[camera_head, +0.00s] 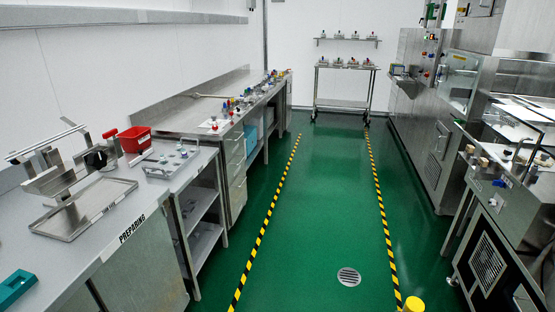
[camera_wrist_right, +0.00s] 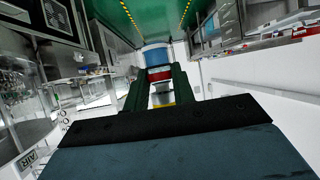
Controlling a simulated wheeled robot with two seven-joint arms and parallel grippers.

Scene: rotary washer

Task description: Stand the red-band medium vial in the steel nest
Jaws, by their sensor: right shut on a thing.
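My right gripper (camera_wrist_right: 159,80) shows in the right wrist view, its dark green fingers shut on a vial. This vial (camera_wrist_right: 158,56) has a blue and white upper part with a red band (camera_wrist_right: 158,75) below it. The fingers hide part of its lower body. I cannot pick out the steel nest with certainty in either view.
A left bench (camera_head: 120,257) carries a steel stand (camera_head: 62,180), a red bin (camera_head: 134,139) and a steel tray. Several small vials stand on the bench behind it. Machines (camera_head: 430,110) line the right.

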